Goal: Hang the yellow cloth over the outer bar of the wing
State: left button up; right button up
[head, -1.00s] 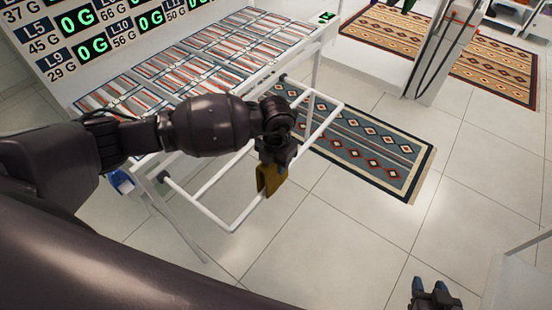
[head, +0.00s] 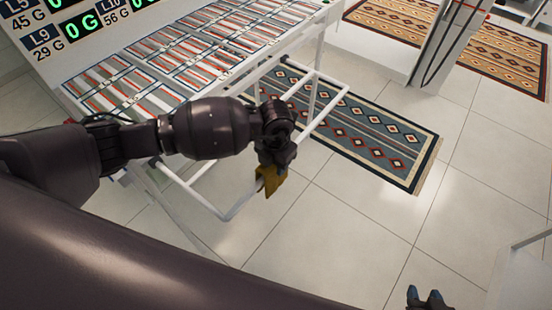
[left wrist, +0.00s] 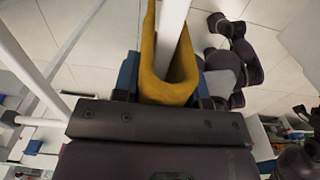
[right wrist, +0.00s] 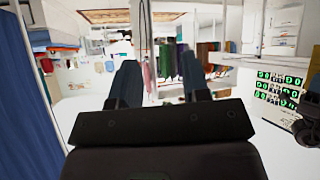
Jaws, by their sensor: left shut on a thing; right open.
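The yellow cloth (head: 269,181) is at the outer bar (head: 241,203) of the white wing that juts out from the slanted table. In the left wrist view the cloth (left wrist: 166,92) is folded in a U, with the white bar (left wrist: 173,25) running between its two sides. My left gripper (head: 271,168) is shut on the folded part of the cloth, just above the bar. Its blue fingers lie on either side of the fold. My right gripper (head: 427,297) is open and empty, low at the right, apart from the wing. The left arm hides part of the wing.
The slanted table (head: 205,50) with striped panels stands behind the wing. A patterned rug (head: 370,140) lies beyond it on the tiled floor. Clear floor (head: 340,235) lies between the wing and my right gripper. A white edge (head: 525,265) is at the far right.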

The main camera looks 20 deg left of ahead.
pick_arm(q)
jog(key=shift+r, duration=0.9)
jog(key=shift+w+f, duration=0.1)
pick_arm(e)
jog(key=shift+w+r+t, duration=0.15)
jog(key=shift+w+r, duration=0.25)
jog(key=shift+r, duration=0.25)
jog(key=shift+w+r+t, duration=0.15)
jog(key=shift+w+r, duration=0.25)
jog(key=shift+r, duration=0.2)
pick_arm(q)
jog(key=o, duration=1)
jog(key=shift+o, duration=0.2)
jog(key=shift+r, duration=0.55)
notch_tip(320, 180, up, 9)
jog(key=shift+f+p, duration=0.1)
jog(key=shift+p, duration=0.55)
jog(key=shift+r, duration=0.45)
pick_arm(e)
jog(key=shift+a+r, duration=0.1)
jog(key=shift+r, duration=0.35)
